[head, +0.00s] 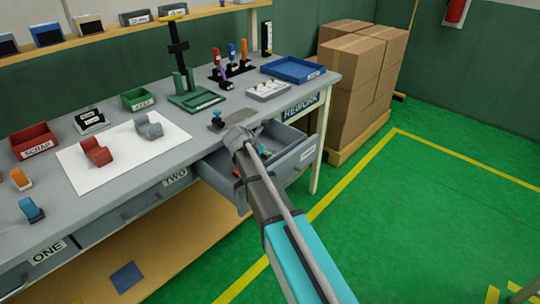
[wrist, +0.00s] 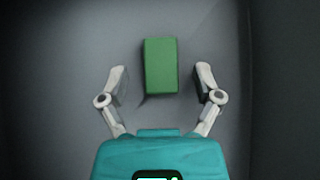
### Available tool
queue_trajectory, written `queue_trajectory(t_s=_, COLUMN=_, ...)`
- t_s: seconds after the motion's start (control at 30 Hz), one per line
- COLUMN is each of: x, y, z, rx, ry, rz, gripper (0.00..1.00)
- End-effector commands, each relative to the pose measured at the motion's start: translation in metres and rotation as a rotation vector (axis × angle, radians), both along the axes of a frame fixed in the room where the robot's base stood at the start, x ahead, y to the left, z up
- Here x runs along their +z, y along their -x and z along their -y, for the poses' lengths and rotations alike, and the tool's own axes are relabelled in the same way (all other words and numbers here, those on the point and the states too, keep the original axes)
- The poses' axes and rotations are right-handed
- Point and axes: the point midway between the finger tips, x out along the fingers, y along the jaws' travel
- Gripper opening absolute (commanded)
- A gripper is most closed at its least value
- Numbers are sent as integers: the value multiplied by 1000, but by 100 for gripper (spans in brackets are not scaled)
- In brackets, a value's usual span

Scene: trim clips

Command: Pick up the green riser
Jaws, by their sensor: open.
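The green riser (wrist: 161,65) is a plain green block lying on a dark grey floor in the wrist view. My gripper (wrist: 160,82) is open, with one finger to the left of the riser and one to the right. A gap shows on each side, so neither finger appears to touch it. The fingertips line up with the lower part of the block. In the head view my arm reaches over the open drawer (head: 298,163) under the bench, and the arm hides much of the drawer's inside. I cannot make out the riser clearly there.
The workbench (head: 90,212) above holds a white sheet (head: 75,170) with red and grey clips, bins and a green stand (head: 195,100). Stacked boxes (head: 352,75) stand behind; the green floor at right is clear.

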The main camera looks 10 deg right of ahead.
Motion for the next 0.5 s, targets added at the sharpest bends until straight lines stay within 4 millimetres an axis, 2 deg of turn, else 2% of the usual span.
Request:
queue_trajectory(t_s=0.43, x=0, y=0, z=-1, rx=1, ry=0, rz=1, gripper=83)
queue_trajectory(t_s=0.5, x=0, y=0, z=-1, rx=1, ry=0, rz=1, gripper=70)
